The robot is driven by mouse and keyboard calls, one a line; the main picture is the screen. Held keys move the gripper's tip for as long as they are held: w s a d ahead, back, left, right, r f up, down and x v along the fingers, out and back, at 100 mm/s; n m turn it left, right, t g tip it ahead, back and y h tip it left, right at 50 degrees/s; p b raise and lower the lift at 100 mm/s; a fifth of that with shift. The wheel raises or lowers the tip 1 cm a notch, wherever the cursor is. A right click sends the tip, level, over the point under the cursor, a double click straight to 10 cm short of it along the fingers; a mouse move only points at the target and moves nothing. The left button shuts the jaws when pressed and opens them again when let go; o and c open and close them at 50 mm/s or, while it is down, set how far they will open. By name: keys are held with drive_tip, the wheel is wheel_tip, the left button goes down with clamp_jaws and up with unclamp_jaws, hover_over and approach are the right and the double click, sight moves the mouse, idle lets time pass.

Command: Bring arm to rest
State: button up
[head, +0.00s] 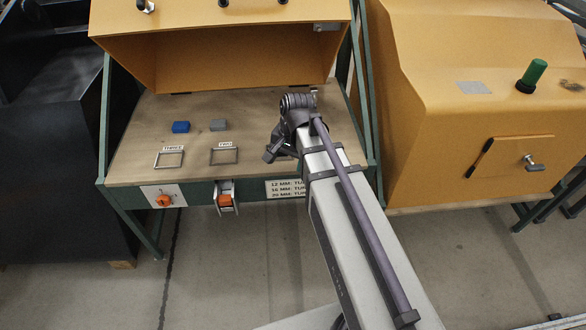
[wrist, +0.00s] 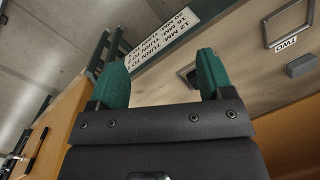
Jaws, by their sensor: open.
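My gripper (head: 279,148) is over the right part of the workbench in the head view, at the end of my arm. In the wrist view my gripper (wrist: 160,75) shows two green fingertips set well apart, with nothing between them. It is open and empty. In the head view its jaws are small and partly hidden by my wrist.
The bench (head: 135,145) holds a blue block (head: 181,127), a grey block (head: 218,125) and two square frames, labelled THREE (head: 169,160) and TWO (head: 224,156). An orange hood (head: 220,45) overhangs the back. An orange cabinet (head: 440,100) stands close on the right.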

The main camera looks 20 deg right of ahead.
drive_tip(key=s+n+h, duration=0.1)
drive_tip(key=s+n, duration=0.6)
drive_tip(key=s, duration=0.2)
drive_tip(key=shift+a+n+h, duration=0.3)
drive_tip(key=shift+n, duration=0.1)
drive_tip(key=shift+s, duration=0.1)
wheel_tip(320, 180, up, 19)
drive_tip(key=p, duration=1.9)
